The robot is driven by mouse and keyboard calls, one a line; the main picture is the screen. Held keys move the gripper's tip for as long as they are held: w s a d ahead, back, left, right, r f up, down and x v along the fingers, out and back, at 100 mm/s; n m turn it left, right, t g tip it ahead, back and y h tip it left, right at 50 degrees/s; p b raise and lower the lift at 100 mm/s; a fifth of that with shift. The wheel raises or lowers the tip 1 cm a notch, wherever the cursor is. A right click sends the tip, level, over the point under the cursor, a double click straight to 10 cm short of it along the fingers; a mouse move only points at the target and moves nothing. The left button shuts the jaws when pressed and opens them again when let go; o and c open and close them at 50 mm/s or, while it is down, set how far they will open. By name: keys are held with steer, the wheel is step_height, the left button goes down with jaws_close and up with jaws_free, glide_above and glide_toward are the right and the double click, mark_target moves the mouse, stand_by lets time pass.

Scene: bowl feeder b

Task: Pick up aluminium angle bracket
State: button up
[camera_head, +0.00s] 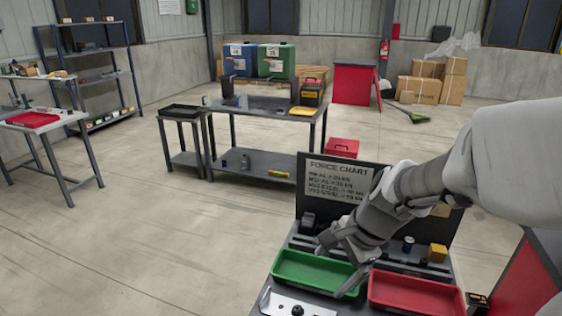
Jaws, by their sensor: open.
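My gripper (338,266) reaches down from the right over a green tray (290,278) on the near bench. Its fingers are apart, with nothing seen between them. I cannot pick out the aluminium angle bracket for sure. A small grey metal piece (308,222) stands behind the green tray, left of the gripper, and its shape is too small to tell. A pale metal plate (275,304) with a dark knob lies at the bench's front left edge. My wrist and arm hide part of the bench behind the trays.
A red tray (415,294) sits right of the green tray. Behind it are a dark blue cylinder (408,244) and a yellow block (437,252). A force chart board (338,180) rises along the bench's back.

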steer(key=w+f+m, duration=0.6)
steer(key=f+m, duration=0.3)
steer(key=f, duration=0.1)
steer(key=b, duration=0.1)
glide_above(296, 308)
steer(key=s+d, duration=0.1)
steer(key=d, duration=0.1)
steer(key=shift+g+y, duration=0.4)
step_height(296, 308, down, 10)
steer(key=shift+s+d+f, duration=0.15)
steer(key=shift+b+x, duration=0.6)
steer(key=shift+x, duration=2.4)
steer(key=c, duration=1.2)
steer(key=shift+c, duration=0.2)
